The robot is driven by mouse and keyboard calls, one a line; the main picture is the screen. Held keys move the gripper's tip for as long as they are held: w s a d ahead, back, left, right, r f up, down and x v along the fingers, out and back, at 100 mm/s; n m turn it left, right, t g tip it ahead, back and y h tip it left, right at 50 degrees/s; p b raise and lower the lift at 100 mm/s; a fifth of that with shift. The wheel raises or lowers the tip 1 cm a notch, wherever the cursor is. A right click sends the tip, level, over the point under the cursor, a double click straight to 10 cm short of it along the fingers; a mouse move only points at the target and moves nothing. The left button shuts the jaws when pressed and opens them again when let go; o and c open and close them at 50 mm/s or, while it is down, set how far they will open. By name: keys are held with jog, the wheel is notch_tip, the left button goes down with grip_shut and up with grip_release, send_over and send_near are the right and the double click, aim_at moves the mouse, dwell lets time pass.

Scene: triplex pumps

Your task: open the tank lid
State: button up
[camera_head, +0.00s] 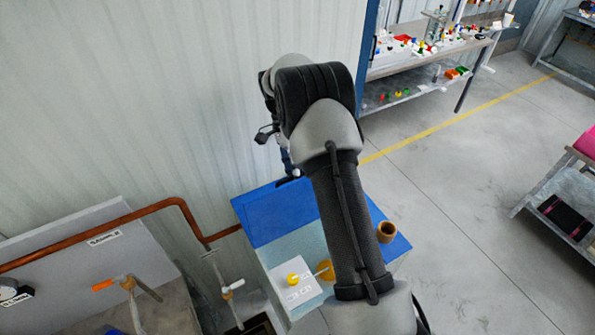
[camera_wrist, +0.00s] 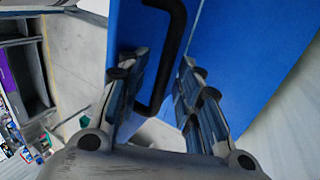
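The tank (camera_head: 292,248) stands by the wall, with a blue lid (camera_head: 275,215) on top, partly hidden behind my arm. I cannot tell from the head view whether the lid is raised. In the wrist view, a black curved handle (camera_wrist: 175,45) is fixed to a blue panel (camera_wrist: 127,30). A second blue surface (camera_wrist: 245,50) lies to the right, past a narrow pale strip. My gripper (camera_wrist: 160,75) is open, one finger on each side of the handle's lower part. Contact with the handle is not clear. In the head view the gripper is mostly hidden behind the arm.
A copper pipe (camera_head: 150,210) and valves with an orange handle (camera_head: 103,285) are left of the tank. A brown cup-like fitting (camera_head: 386,232) is at its right. The wall (camera_head: 170,100) is close behind. Open floor (camera_head: 450,200) lies to the right, with a workbench (camera_head: 425,55) beyond.

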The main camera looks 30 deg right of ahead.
jog(key=v, duration=1.2)
dwell(0.3)
